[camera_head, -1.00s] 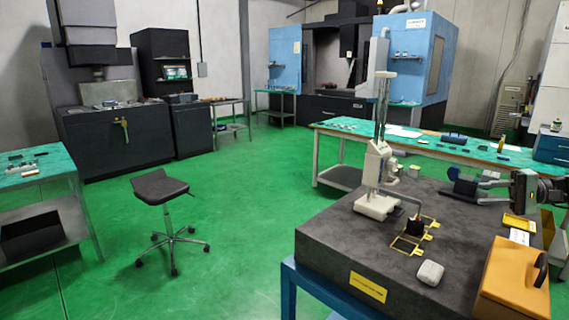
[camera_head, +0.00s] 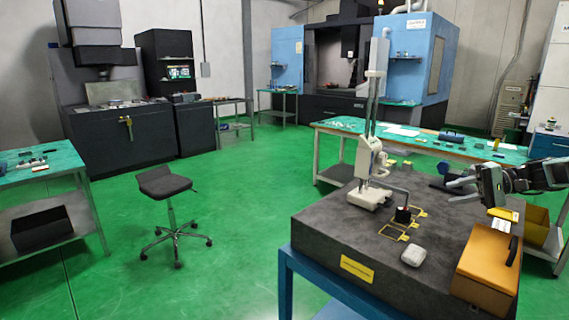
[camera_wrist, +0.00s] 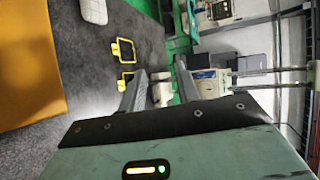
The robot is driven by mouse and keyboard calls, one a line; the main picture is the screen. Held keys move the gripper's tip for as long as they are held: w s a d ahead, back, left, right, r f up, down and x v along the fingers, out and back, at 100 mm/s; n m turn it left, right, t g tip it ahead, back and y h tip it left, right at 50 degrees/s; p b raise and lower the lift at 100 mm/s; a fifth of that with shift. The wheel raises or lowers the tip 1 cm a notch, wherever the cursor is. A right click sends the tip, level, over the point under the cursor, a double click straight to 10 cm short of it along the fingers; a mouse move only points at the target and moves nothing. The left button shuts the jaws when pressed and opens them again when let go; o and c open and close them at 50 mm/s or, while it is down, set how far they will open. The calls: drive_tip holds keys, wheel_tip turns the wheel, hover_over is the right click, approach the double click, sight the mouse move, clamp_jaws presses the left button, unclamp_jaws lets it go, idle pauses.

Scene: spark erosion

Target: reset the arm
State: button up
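My gripper (camera_head: 451,190) is at the right of the head view, above the far right part of the dark granite table (camera_head: 335,228). Its fingers point left, toward the white height gauge (camera_head: 370,165). In the wrist view its two fingers (camera_wrist: 160,72) stand apart with a gap between them. I see nothing held; a pale shape between them seems to lie further off. My arm reaches in from the right edge of the head view.
On the granite stand a black block (camera_head: 403,215) by yellow frames, a pale rounded object (camera_head: 414,256) and an orange case (camera_head: 488,268) below my gripper. A green-topped bench (camera_head: 345,128) is behind. A stool (camera_head: 165,184) stands on open green floor.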

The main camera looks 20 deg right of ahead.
drive_tip(key=w+a+n+g+h, duration=0.1)
drive_tip(key=a+n+g, duration=0.15)
drive_tip(key=a, duration=0.85)
drive_tip(key=w+a+n+g+h, duration=0.15)
drive_tip(key=a+g, duration=0.25)
drive_tip(key=a, duration=0.7)
drive_tip(key=s+a+f+n+g+h, duration=0.1)
drive_tip(key=s+a+n+g+h, duration=0.3)
drive_tip(key=a, duration=1.1)
drive_tip(key=s+a+n+t+h, duration=0.1)
drive_tip(key=s+a, duration=0.3)
drive_tip(key=s, duration=0.5)
drive_tip(key=s+a+n+t+h, duration=0.1)
drive_tip(key=s+a+n+h, duration=0.1)
drive_tip(key=s, duration=0.7)
drive_tip(key=s+a+n+t+h, duration=0.2)
drive_tip(key=s+a, duration=0.4)
drive_tip(key=s, duration=0.3)
drive_tip(key=shift+s+f+n, duration=0.25)
drive_tip(key=shift+s+n, duration=0.05)
drive_tip(key=shift+n, duration=0.4)
drive_tip(key=shift+h, duration=0.25)
